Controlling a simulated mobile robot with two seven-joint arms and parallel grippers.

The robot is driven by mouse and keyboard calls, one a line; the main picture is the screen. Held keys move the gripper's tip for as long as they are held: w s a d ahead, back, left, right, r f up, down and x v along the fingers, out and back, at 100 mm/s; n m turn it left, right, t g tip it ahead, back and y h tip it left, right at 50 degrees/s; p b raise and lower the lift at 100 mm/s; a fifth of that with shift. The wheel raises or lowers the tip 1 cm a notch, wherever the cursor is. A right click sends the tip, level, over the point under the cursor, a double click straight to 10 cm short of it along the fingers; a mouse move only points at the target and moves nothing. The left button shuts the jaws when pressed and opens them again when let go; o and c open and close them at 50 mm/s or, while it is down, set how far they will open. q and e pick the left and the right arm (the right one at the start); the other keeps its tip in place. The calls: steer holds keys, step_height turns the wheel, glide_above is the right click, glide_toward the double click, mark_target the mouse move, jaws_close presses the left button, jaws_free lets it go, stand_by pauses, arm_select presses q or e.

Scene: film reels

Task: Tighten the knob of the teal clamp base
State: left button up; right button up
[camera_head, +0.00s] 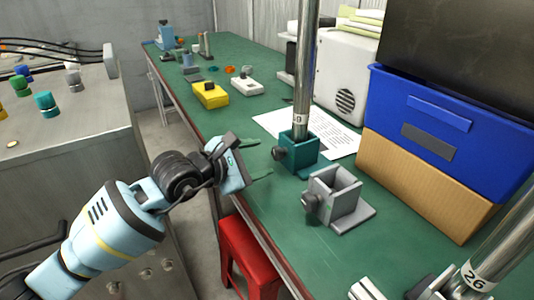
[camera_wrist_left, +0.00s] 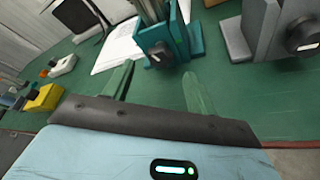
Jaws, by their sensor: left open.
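The teal clamp base (camera_head: 304,152) stands on the green bench top with an upright metal pole (camera_head: 304,80) in its socket. Its dark round knob (camera_head: 280,154) faces left, toward my left gripper. In the left wrist view the teal base (camera_wrist_left: 182,38) and its knob (camera_wrist_left: 161,55) are ahead, beyond the fingertips. My left gripper (camera_head: 257,160) is open and empty, its green-tinted fingers apart, a short way left of the knob and not touching it. The fingers also show in the left wrist view (camera_wrist_left: 158,72). My right gripper is not in view.
A grey clamp base (camera_head: 346,207) with its own knob (camera_head: 310,202) stands close in front of the teal one. A second pole (camera_head: 492,262) is at lower right. A blue bin (camera_head: 450,125) on a cardboard box (camera_head: 425,180) stands behind. A red stool (camera_head: 248,255) is below the bench edge.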

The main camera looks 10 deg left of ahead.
arm_select(q)
steer(key=shift+v, duration=1.35)
